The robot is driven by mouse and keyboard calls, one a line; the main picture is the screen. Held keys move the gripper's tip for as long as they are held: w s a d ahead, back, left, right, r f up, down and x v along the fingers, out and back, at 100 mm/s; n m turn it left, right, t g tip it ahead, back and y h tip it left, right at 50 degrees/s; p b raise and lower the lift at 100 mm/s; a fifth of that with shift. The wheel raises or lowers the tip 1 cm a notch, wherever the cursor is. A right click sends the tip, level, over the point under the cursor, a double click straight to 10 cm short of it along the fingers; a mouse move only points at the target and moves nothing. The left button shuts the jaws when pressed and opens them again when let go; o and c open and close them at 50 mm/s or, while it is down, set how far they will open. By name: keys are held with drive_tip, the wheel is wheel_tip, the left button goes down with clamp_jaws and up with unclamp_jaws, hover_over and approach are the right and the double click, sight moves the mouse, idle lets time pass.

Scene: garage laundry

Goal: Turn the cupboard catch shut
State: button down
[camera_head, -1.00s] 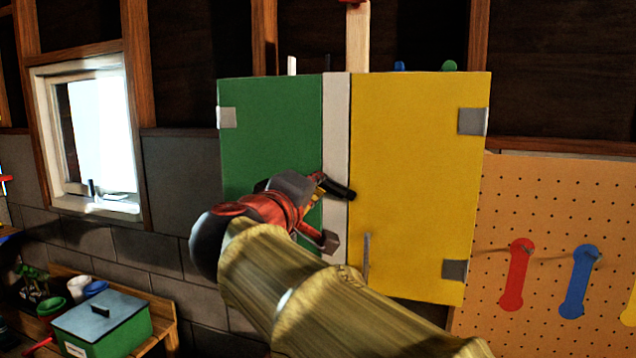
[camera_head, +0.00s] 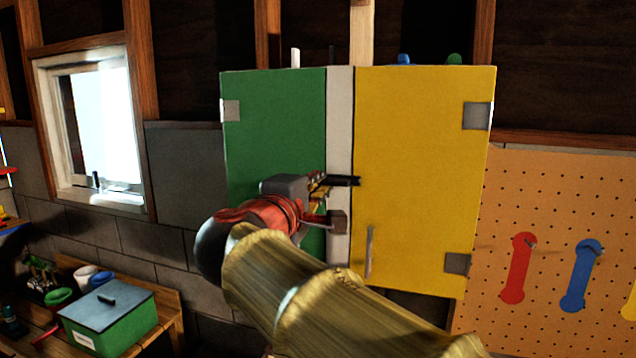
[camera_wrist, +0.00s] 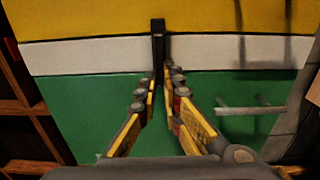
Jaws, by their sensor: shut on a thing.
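The cupboard has a green door (camera_head: 275,120) on the left and a yellow door (camera_head: 425,170) on the right, with a white upright strip (camera_head: 340,120) between them. Both doors look flush with the front. The catch is a black bar (camera_head: 345,181) lying level across the white strip, its right end just over the yellow door's edge. My gripper (camera_head: 322,184) is in front of the green door and strip, shut on the catch. In the wrist view, the fingertips (camera_wrist: 161,72) close around the near part of the black catch (camera_wrist: 158,38); the gripped part is mostly hidden.
A grey handle (camera_head: 369,252) stands out from the yellow door, right of my arm. A pegboard (camera_head: 500,210) with coloured tools is at right. A bench with a green box (camera_head: 108,320) is at lower left, below a window (camera_head: 95,135).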

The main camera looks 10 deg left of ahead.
drive_tip(key=shift+f, duration=0.1)
drive_tip(key=c, duration=2)
unclamp_jaws()
drive_tip(key=shift+o, duration=0.2)
drive_tip(key=shift+s, duration=0.1)
drive_tip(key=s+a, duration=0.1)
drive_tip(key=s, duration=1)
drive_tip(key=shift+s+a, duration=0.35)
